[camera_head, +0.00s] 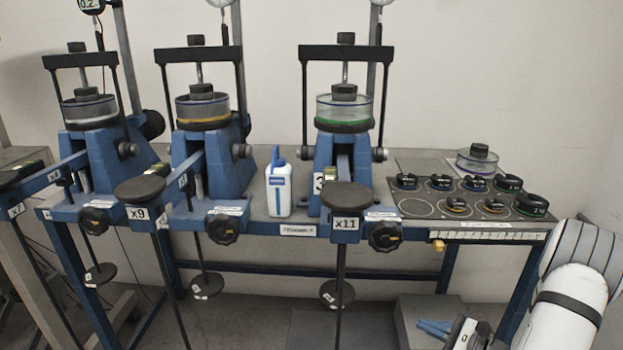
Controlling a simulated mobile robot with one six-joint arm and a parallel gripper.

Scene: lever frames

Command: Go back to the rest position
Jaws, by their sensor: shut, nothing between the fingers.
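My gripper (432,328) shows at the bottom right, low in front of the bench's right part. Its blue fingers are together and point left, with nothing between them. My white and grey arm (570,300) comes in from the right edge, and part of the wrist is cut off by the bottom of the picture. The gripper looks apart from the bench and everything on it.
A blue-framed bench (290,229) carries three blue lever frames, the right one (325,162) nearest my arm. Hanging weights and levers reach down in front. A white bottle (279,190) stands between frames. A dark mat (415,208) at right holds several weights. A grey block (408,308) stands below.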

